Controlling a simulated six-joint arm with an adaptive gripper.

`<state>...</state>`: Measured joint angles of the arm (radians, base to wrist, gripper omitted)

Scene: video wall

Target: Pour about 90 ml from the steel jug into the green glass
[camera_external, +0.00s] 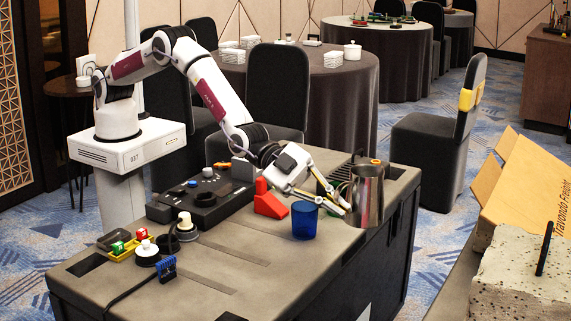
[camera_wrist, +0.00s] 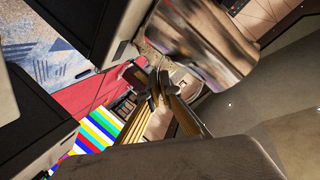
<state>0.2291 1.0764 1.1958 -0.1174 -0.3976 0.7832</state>
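The steel jug (camera_external: 369,197) is upright at the right side of the table in the external view. Its shiny wall (camera_wrist: 212,42) fills the upper middle of the wrist view. My gripper (camera_external: 346,207) has its brass-coloured fingers at the jug's left side. In the wrist view the fingertips (camera_wrist: 155,88) are close together beside the jug, apparently shut on its handle, which is mostly hidden. I cannot tell whether the jug's base touches the table. A green curved edge (camera_external: 341,187), likely the green glass, shows behind the gripper and jug, mostly hidden.
A blue cup (camera_external: 305,220) stands just left of the gripper, with a red wedge (camera_external: 268,200) behind it. A black control panel (camera_external: 205,197) and small items in a yellow tray (camera_external: 122,254) lie farther left. The table's front middle (camera_external: 235,275) is clear.

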